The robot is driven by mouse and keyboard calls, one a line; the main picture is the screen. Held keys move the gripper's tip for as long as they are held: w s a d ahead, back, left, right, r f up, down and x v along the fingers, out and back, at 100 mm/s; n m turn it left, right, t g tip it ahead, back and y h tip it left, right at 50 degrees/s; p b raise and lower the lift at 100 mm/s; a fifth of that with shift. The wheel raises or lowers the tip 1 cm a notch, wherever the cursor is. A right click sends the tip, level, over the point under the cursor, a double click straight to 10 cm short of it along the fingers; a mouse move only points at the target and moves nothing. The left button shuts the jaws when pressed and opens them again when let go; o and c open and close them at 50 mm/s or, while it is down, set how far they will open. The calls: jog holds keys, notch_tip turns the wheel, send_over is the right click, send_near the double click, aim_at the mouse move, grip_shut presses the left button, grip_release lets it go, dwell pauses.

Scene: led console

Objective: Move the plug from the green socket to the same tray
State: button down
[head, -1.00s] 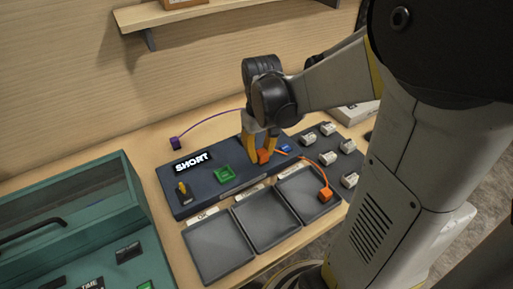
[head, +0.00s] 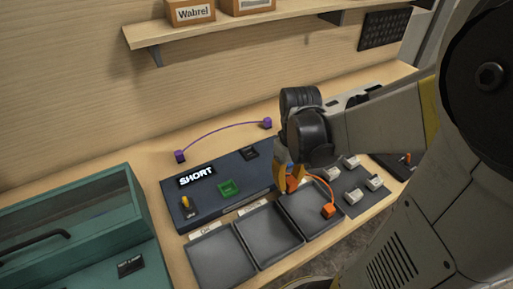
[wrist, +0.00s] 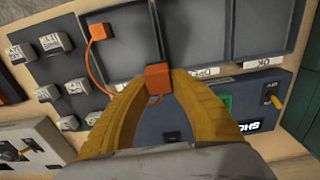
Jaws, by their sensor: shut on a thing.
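My gripper (head: 290,188) is shut on one orange plug (head: 292,183). The plug also shows between the fingertips in the wrist view (wrist: 157,78). An orange cable (head: 322,181) runs from it to a second orange plug (head: 328,211), which lies in the right-hand tray (head: 300,212). The held plug is by the rear edge of that tray; its exact height is unclear. The green socket (head: 228,188) on the dark console (head: 208,205) is empty. It shows partly behind a finger in the wrist view (wrist: 226,103).
A middle tray (head: 268,236) and a left tray (head: 222,262) stand beside it. A display (head: 196,176) reads SHORT. A purple cable (head: 222,132) lies behind the console. Several pale labelled blocks (head: 354,196) stand right of the trays. A teal case (head: 70,215) is at left.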

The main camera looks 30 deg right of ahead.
send_over(308, 223)
jog(key=shift+f+p, duration=0.25)
jog(key=shift+p, duration=0.1)
jog(key=shift+w+f, duration=0.1)
jog(key=shift+f, duration=0.15)
dwell(0.7)
jog(key=shift+f+b, duration=0.35)
jog(key=shift+b, duration=0.25)
jog(key=shift+f+b, duration=3.65)
jog(key=shift+f, duration=0.45)
jog(key=shift+f+b, duration=0.35)
jog(key=shift+f+b, duration=0.7)
jog(key=shift+f, duration=0.05)
dwell(0.5)
